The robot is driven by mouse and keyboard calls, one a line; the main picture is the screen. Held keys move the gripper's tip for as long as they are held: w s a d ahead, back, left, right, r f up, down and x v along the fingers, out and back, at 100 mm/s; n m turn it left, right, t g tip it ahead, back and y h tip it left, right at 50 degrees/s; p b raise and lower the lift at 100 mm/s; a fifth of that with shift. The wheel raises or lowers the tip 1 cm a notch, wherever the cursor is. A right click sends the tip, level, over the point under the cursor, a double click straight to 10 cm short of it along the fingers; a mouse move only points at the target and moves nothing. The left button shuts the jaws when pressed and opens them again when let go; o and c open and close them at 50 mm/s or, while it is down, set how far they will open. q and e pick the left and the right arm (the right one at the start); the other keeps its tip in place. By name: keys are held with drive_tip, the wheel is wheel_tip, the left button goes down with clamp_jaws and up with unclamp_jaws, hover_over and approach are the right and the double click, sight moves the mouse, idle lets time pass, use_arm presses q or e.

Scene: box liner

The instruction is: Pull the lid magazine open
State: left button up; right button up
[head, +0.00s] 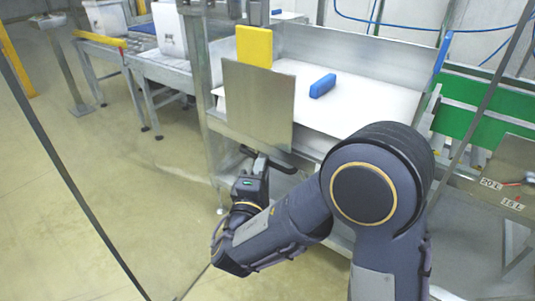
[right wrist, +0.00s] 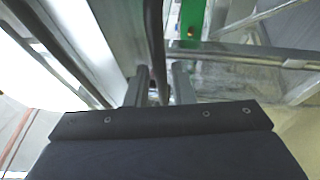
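The lid magazine seems to be the steel unit in the head view, with a pale sloping bed (head: 362,101) and an upright grey plate (head: 258,108) at its front left. A dark bar handle (head: 283,166) sticks out low under the plate. My right gripper (head: 262,163) is at the left part of this handle. In the right wrist view, the two fingers (right wrist: 159,88) stand apart, with the dark bar (right wrist: 154,35) running up between them. A narrow gap seems to show beside the bar. My left gripper is not in view.
A blue block (head: 322,86) lies on the bed, and a yellow block (head: 254,46) stands behind the plate. A steel post (head: 197,80) rises close left of the plate. Conveyors with white boxes (head: 169,29) are at the back left. The floor (head: 110,190) at left is clear.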

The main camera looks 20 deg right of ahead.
drive_tip(key=x, duration=0.3)
drive_tip(key=shift+w+d+r, duration=0.1)
drive_tip(key=shift+w+d, duration=0.15)
drive_tip(key=shift+w, duration=0.05)
clamp_jaws()
